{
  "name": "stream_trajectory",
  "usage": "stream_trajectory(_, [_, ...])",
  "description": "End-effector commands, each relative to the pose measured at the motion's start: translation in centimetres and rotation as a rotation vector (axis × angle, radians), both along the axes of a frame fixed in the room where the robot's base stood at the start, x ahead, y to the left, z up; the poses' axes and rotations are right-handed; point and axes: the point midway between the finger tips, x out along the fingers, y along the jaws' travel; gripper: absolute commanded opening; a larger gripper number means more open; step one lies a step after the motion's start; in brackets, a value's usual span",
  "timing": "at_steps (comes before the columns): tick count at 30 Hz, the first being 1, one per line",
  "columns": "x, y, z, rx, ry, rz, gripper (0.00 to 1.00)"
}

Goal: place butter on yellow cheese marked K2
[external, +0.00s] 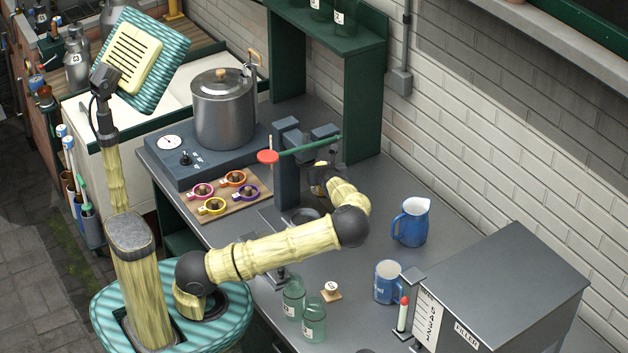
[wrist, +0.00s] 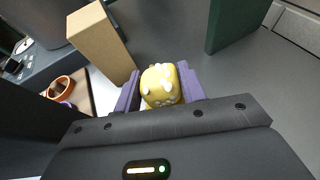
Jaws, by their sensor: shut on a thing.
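In the wrist view my gripper (wrist: 159,88) has its purple fingers closed on both sides of a rounded yellow lump with white patches, which I take to be the butter (wrist: 162,82). In the external view the gripper end is mostly hidden behind a dark grey post, and the butter does not show. I cannot make out a yellow cheese marked K2 in either view. A small tan block with a round white label (external: 330,289) lies on the counter near the glass jars; its marking is too small to read.
A tall tan block (wrist: 101,42) stands just beyond the left finger. Blue jugs (external: 411,222) and glass jars (external: 293,298) stand on the counter.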

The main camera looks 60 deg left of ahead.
Motion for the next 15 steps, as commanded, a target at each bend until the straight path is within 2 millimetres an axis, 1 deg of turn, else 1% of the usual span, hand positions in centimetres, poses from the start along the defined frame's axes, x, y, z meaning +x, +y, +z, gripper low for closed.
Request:
stream_trajectory(1, [-0.04,0.04,-0.6,0.001,0.002,0.001,0.18])
stream_trajectory(3, [-0.02,0.05,-0.99,0.001,0.0,0.001,0.18])
stream_trajectory(13, [-0.01,0.02,-1.26,0.001,-0.001,0.0,0.18])
stream_trajectory(14, [-0.01,0.02,-1.29,0.001,-0.001,0.0,0.42])
stream_trajectory(15, [-0.01,0.01,-1.26,0.0,-0.002,0.001,0.5])
